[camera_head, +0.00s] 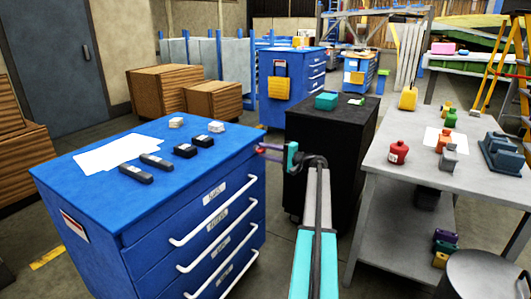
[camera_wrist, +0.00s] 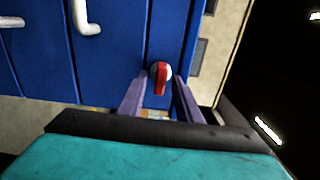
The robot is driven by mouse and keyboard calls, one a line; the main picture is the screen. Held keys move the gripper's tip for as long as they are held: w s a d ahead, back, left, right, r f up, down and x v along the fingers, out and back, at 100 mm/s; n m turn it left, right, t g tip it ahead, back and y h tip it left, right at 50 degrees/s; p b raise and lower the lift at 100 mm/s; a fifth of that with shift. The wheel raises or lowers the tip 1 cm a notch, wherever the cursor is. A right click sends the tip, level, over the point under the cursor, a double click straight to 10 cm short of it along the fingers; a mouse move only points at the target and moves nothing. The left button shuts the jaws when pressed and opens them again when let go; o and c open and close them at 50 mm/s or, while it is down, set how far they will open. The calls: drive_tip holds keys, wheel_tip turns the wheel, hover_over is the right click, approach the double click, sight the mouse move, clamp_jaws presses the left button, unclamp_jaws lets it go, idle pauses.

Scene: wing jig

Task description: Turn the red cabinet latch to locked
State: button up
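The red latch (camera_wrist: 161,77) sits on a pale round base on the blue cabinet face in the wrist view. Its handle lies roughly along the picture's vertical. My gripper (camera_wrist: 160,80) has its two purple fingers apart, one on each side of the latch. A gap shows between the latch and the left finger; the right fingertip is close to it, and contact cannot be told.
White drawer handles (camera_head: 212,213) stick out from the cabinet front. A black cabinet (camera_head: 335,130) stands close behind my arm. A grey table (camera_head: 400,182) with red and orange bottles is at the right. Small black and white items lie on the blue cabinet top.

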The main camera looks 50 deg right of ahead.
drive_tip(key=v, duration=1.4)
drive_tip(key=shift+f, duration=0.1)
idle(0.4)
